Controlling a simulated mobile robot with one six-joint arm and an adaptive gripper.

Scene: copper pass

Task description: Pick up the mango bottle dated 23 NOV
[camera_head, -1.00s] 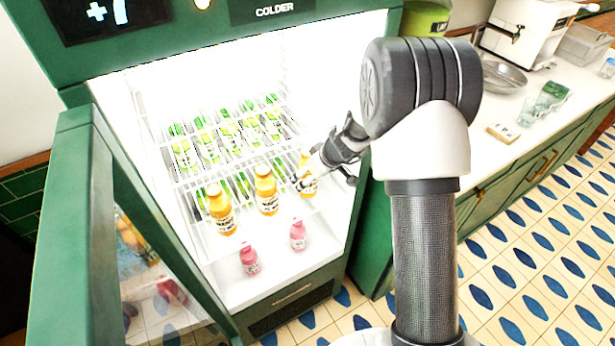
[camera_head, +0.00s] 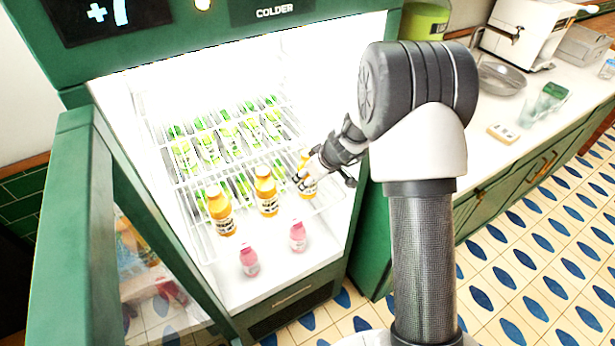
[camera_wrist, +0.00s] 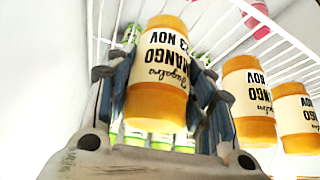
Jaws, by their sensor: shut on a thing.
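My gripper (camera_wrist: 160,95) is shut on the orange mango bottle (camera_wrist: 155,105), with a finger on each side of it. Its white label appears upside down in the wrist view and reads MANGO with a date ending in 3 NOV; the first digit is partly cut off. In the head view my gripper (camera_head: 306,178) is at the right end of the orange row, partly covering the held bottle (camera_head: 309,189). Two more mango bottles, the middle one (camera_head: 266,190) and the left one (camera_head: 220,210), stand to its left. Their dates show only NOV in the wrist view.
Green bottles (camera_head: 208,148) fill the wire racks behind. Two pink bottles (camera_head: 298,236) stand lower in front. The fridge's right wall is close beside my gripper. The open glass door (camera_head: 80,200) is at the left, and a counter (camera_head: 500,140) is at the right.

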